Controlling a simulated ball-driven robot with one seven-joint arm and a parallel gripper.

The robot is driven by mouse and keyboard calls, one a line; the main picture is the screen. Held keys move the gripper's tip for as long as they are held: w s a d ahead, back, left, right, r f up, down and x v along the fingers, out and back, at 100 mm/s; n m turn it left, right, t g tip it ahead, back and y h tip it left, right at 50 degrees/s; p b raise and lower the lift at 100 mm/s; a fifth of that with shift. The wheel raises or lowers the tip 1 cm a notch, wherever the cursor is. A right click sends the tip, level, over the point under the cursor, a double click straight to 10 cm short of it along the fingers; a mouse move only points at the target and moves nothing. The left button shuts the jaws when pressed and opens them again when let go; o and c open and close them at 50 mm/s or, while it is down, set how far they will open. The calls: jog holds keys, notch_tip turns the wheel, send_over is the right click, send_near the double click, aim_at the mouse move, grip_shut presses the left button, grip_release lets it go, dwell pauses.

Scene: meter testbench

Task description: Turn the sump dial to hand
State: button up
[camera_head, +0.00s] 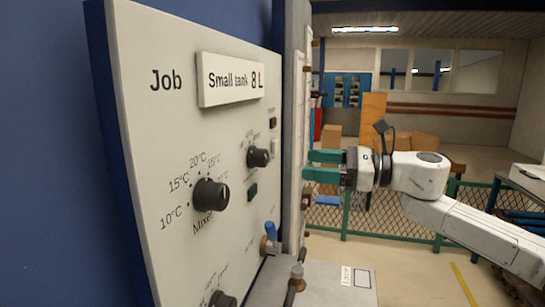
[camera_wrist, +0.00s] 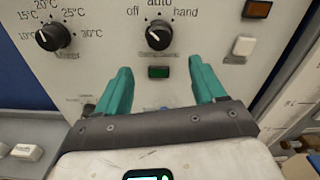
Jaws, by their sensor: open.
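The dial marked off, auto and hand is a round black knob (camera_wrist: 158,35) on the pale panel, ahead of my gripper in the wrist view; the label below it is too blurred to read. Its pale mark is small, and I cannot tell surely which word it points to. The same knob shows in the head view (camera_head: 259,157), right of the Mixer dial. My gripper (camera_head: 325,166) is open and empty, with green fingers, apart from the panel and to the right of the knob. In the wrist view the fingers (camera_wrist: 163,88) are spread below the knob, one on each side.
The black Mixer dial (camera_wrist: 55,37) with temperature marks is left of the off/auto/hand dial. A dark green rectangle (camera_wrist: 159,72) sits below it. An orange-brown lamp (camera_wrist: 257,9) and a white switch (camera_wrist: 244,46) are to the right. A blue-handled valve (camera_head: 270,232) juts out lower down.

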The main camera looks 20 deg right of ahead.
aim_at(267, 159)
jog(key=p+x, duration=0.3)
jog(key=x, duration=0.7)
jog(key=c, duration=1.1)
